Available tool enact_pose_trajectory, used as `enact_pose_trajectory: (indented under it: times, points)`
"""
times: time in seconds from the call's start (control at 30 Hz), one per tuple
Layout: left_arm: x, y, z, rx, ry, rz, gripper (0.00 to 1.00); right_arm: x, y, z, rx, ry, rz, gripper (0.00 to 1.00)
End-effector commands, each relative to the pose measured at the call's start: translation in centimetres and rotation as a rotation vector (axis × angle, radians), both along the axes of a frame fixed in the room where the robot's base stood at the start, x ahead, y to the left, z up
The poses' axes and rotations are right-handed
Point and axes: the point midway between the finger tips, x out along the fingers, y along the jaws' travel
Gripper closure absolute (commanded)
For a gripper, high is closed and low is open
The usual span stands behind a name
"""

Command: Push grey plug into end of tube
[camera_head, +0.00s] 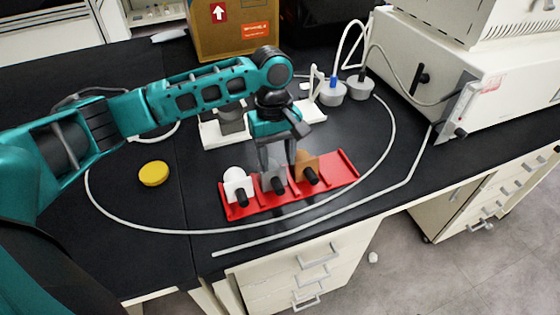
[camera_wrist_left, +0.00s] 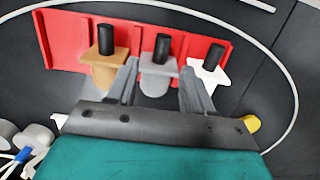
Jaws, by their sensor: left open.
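A red rack (camera_head: 340,172) lies on the black bench and holds a white plug (camera_head: 235,183), a grey plug (camera_head: 275,183) and a tan plug (camera_head: 307,165), each with a black stem. My left gripper (camera_head: 277,166) points down over the middle of the rack, its fingers open on either side of the grey plug. The left wrist view shows the grey plug (camera_wrist_left: 159,66) between the fingers of the left gripper (camera_wrist_left: 158,72), with small gaps visible. A pale tube (camera_head: 310,226) runs along the bench's front, its free end at front left. My right gripper is out of view.
A yellow round lid (camera_head: 153,173) lies left of the rack. Grey-capped flasks (camera_head: 332,93) with tubing stand behind it. A white machine (camera_head: 480,80) stands at the right and a cardboard box (camera_head: 234,30) at the back. Another tube loops around the rack.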

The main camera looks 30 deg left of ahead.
Motion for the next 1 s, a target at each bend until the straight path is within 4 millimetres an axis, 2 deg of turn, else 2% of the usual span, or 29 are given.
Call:
enact_pose_trajectory:
  times: [0.17,0.37,0.4,0.53,0.8,1.0]
  points:
    - [-0.2,-0.1,-1.4,0.001,0.002,0.001,0.49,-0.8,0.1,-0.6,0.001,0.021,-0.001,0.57]
    - [-0.4,-0.3,-4.1,0.001,0.001,-0.001,0.49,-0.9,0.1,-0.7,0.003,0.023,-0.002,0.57]
    - [-0.4,-0.4,-5.3,0.001,-0.002,-0.002,0.49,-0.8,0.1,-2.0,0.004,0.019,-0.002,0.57]
    - [-0.5,-0.5,-6.7,0.001,-0.003,-0.003,0.49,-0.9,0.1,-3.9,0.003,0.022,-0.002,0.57]
    - [-0.7,-0.8,-8.4,-0.001,-0.001,-0.002,0.49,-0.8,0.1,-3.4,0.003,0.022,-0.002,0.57]
    - [-0.7,-0.8,-8.8,-0.001,-0.002,-0.002,0.49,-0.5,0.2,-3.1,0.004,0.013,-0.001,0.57]
